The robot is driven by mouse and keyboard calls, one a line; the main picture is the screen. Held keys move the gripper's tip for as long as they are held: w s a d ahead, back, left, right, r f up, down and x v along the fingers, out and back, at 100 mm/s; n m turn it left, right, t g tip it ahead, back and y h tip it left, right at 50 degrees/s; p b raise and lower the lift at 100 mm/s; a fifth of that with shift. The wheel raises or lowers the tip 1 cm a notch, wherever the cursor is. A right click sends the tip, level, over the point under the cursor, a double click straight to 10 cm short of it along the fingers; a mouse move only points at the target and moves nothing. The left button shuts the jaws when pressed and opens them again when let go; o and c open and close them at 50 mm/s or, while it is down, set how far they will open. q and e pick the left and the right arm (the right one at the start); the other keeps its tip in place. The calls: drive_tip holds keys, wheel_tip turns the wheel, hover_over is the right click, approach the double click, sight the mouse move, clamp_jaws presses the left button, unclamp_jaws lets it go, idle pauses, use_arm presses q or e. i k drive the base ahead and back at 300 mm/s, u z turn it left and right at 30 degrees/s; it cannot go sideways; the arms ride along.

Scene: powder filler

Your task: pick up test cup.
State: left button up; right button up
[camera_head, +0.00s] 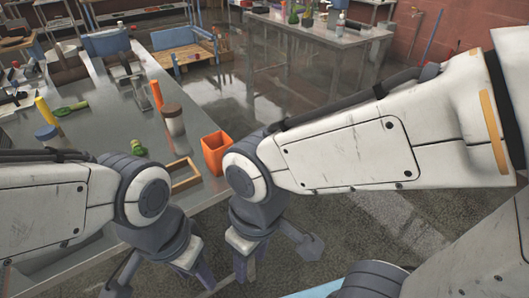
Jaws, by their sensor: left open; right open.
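An orange square open-topped cup (213,154), the only cup-like thing I can make out, stands upright near the right edge of the grey table (112,118). My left gripper (196,271) points down at the bottom of the view, nearer to me than the cup; it is open, and nothing shows between its fingers. My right gripper (249,263) hangs beside it to the right, past the table edge; it is open and looks empty. Both grippers are apart from the cup. My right arm passes close to the cup's right side in the picture.
A wooden tray (185,183) lies by the cup. A brown-lidded jar (174,125), an orange cylinder (156,95), a yellow cylinder (44,108) and another jar (48,138) stand farther back. A second table (322,31) is at the back. Floor lies right of the table.

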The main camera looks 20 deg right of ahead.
sight(214, 144)
drive_tip(key=z, duration=0.05)
drive_tip(key=k, duration=1.15)
drive_tip(key=z, duration=0.9)
drive_tip(key=i, duration=1.5)
drive_tip(key=u, duration=0.85)
drive_tip(key=i, duration=0.75)
drive_tip(key=u, duration=0.75)
